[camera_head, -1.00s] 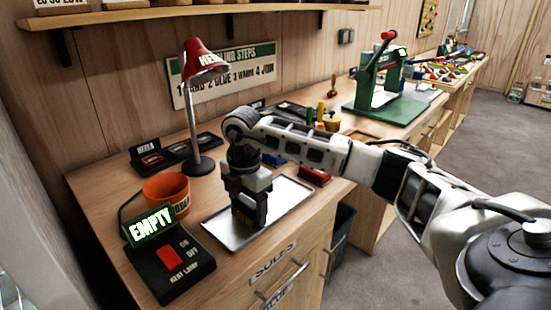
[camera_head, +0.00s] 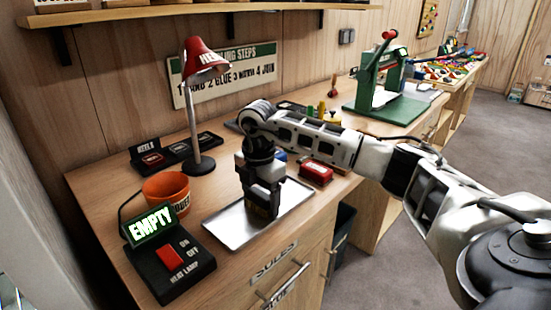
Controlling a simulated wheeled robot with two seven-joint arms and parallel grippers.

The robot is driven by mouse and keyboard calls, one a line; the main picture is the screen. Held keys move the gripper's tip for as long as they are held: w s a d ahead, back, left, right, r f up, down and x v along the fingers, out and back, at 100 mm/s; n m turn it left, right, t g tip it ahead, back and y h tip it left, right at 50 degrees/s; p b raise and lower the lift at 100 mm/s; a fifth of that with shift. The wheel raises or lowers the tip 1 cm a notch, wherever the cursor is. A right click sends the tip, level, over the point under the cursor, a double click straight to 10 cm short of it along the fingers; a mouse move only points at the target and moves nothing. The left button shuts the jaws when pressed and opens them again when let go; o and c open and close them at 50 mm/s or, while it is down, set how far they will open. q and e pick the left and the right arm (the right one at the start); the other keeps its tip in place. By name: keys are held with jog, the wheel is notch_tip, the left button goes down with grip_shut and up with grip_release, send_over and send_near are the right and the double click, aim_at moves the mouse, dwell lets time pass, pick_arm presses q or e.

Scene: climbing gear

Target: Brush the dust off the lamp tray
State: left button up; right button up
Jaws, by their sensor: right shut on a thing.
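The lamp tray (camera_head: 232,226) is a shallow silver metal tray on the wooden bench, near its front edge. My right gripper (camera_head: 262,208) points down over the middle of the tray, shut on a dark block-like thing with faint yellowish marks, which I take to be the brush. The gripper hides most of it, and I cannot tell whether it touches the tray. No dust can be made out on the bare metal. The red heat lamp (camera_head: 203,66) stands behind the tray on its grey post. My left gripper is not in view.
A black switch box (camera_head: 180,272) with a red rocker and a lit EMPTY sign stands left of the tray, beside an orange pot (camera_head: 166,189). A red block-like thing (camera_head: 316,174) lies right of the tray. A green press (camera_head: 388,95) stands farther back.

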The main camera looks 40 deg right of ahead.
jog(key=d, duration=0.4)
jog(key=shift+w+d, duration=0.15)
jog(key=shift+d, duration=0.25)
jog(key=shift+d+r, duration=0.15)
jog(key=shift+r, duration=0.15)
notch_tip(320, 180, up, 3)
jog(key=p, duration=0.2)
jog(key=shift+r+p, duration=0.15)
jog(key=shift+p, duration=0.2)
jog(key=shift+r+p, duration=0.7)
jog(key=shift+r, duration=0.05)
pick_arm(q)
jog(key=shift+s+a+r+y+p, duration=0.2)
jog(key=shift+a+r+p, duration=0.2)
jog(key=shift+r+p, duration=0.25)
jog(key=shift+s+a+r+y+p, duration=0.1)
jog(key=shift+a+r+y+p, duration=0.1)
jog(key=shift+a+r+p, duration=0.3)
pick_arm(e)
notch_tip(320, 180, up, 3)
jog(key=shift+f, duration=0.15)
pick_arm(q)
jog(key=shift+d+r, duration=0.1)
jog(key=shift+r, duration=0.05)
